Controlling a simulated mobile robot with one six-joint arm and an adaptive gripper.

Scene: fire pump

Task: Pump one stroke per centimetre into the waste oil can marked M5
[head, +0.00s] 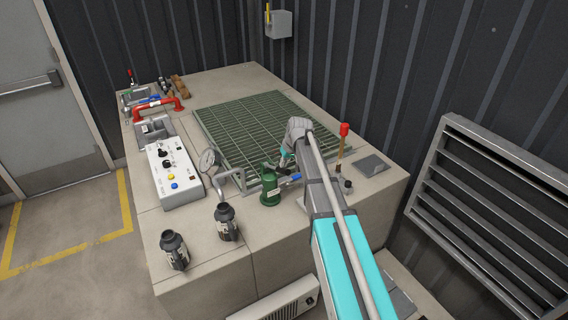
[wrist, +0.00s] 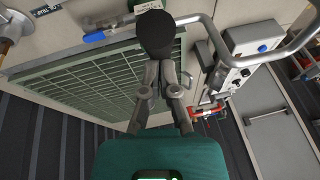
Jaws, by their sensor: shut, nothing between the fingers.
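My gripper (head: 286,158) is over the near edge of the green grating, close to a green pump body (head: 270,186) with a white label. In the wrist view its grey fingers (wrist: 160,85) are shut and empty, with their tips hidden behind or beside a dark rounded knob or grip (wrist: 158,35); I cannot tell whether they touch it. Two dark cans stand on the bench front, a left can (head: 174,252) and a right can (head: 227,224). Both carry pale labels too small to read, so I cannot tell which is M5. A red-topped lever (head: 344,131) stands right of my arm.
The green grating (head: 245,122) fills the bench middle. A round gauge (head: 208,160) and bent metal pipe (wrist: 265,58) stand near the pump. A white control box (head: 172,172) and a red pipe (head: 160,106) are at left. A blue handle (wrist: 94,37) is near the pump. Walls are behind.

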